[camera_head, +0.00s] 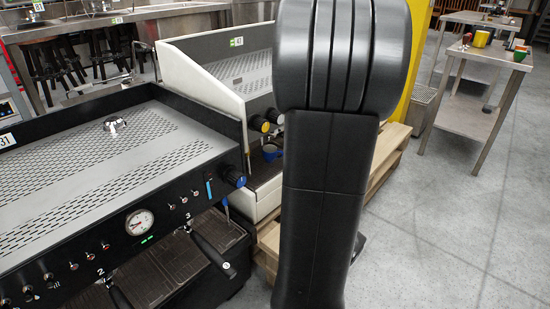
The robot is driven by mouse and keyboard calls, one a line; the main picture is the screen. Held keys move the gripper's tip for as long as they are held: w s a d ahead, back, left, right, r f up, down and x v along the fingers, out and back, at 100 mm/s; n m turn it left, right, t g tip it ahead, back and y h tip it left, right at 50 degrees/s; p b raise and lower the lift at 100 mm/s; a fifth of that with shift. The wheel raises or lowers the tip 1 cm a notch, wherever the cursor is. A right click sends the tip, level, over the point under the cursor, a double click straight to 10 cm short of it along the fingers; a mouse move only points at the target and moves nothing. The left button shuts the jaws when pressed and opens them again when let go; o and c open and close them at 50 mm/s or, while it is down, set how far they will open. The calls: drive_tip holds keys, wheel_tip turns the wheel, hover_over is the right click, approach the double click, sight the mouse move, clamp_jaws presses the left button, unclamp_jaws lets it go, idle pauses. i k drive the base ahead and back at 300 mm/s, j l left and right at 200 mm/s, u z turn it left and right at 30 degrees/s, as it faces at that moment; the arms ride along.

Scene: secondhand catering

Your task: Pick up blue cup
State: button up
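A small dark blue object (271,152), which looks like a cup, sits low at the front of the white espresso machine, over its drip tray area. It is small in the picture, and my arm is just to its right, so I cannot make out its full shape. My own black arm stands upright across the middle of the view. My gripper does not show in this view.
A black espresso machine (110,165) fills the left front. The white espresso machine (200,85) stands behind it on a wooden pallet (385,160). A steel table (475,60) with small coloured items is at the right. Grey floor (460,215) is clear at the right.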

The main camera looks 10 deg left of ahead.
sight(273, 155)
drive_tip(key=i+l+z, duration=0.1)
drive_tip(key=i+l, duration=0.4)
drive_tip(key=i+l+z, duration=0.1)
drive_tip(key=i+l, duration=0.35)
drive_tip(key=i, duration=0.15)
